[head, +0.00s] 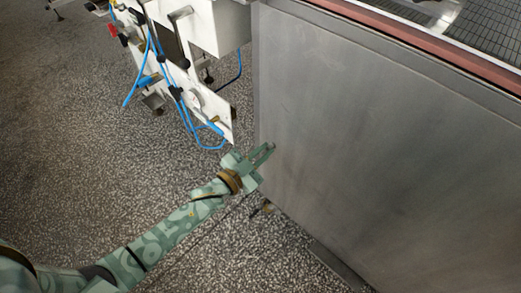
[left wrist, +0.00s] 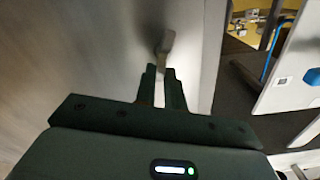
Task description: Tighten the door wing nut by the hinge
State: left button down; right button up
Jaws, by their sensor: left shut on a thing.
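The door is the large grey metal panel (head: 390,150) filling the right of the head view; it also fills the left of the left wrist view (left wrist: 70,60). My left gripper (head: 267,152) is at the panel's left edge, about halfway down. In the left wrist view my left gripper (left wrist: 161,78) is shut on a small grey metal piece, which I take to be the wing nut (left wrist: 166,42). Its rounded end sticks out past the fingertips, close to the panel. In the head view the fingers hide the wing nut. The hinge cannot be made out. My right gripper is not in view.
A white machine frame (head: 205,100) with blue hoses (head: 190,120) stands left of the panel, beyond my gripper. A reddish rail (head: 420,40) and dark mesh (head: 490,35) lie along the panel's top. The speckled floor (head: 70,150) at left is open.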

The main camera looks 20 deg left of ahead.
pick_arm(q)
jog(key=shift+s+d+m, duration=0.1)
jog(key=shift+d+m, duration=0.05)
jog(key=shift+m, duration=0.85)
jog(key=shift+d+f+m, duration=0.15)
jog(key=shift+f+m, duration=0.05)
jog(key=shift+m, duration=0.7)
jog(key=shift+d+f+m, duration=0.1)
jog(key=shift+f+m, duration=0.05)
jog(key=shift+m, duration=0.85)
jog(key=shift+s+f+m, duration=0.1)
jog(key=shift+f+m, duration=0.05)
jog(key=shift+m, duration=0.65)
jog(key=shift+d+f+m, duration=0.15)
jog(key=shift+f+m, duration=0.05)
jog(key=shift+m, duration=0.8)
jog(key=m, duration=0.2)
jog(key=shift+f+m+b, duration=0.25)
jog(key=shift+m+b, duration=0.15)
jog(key=shift+s+f+m, duration=0.1)
jog(key=shift+m, duration=0.8)
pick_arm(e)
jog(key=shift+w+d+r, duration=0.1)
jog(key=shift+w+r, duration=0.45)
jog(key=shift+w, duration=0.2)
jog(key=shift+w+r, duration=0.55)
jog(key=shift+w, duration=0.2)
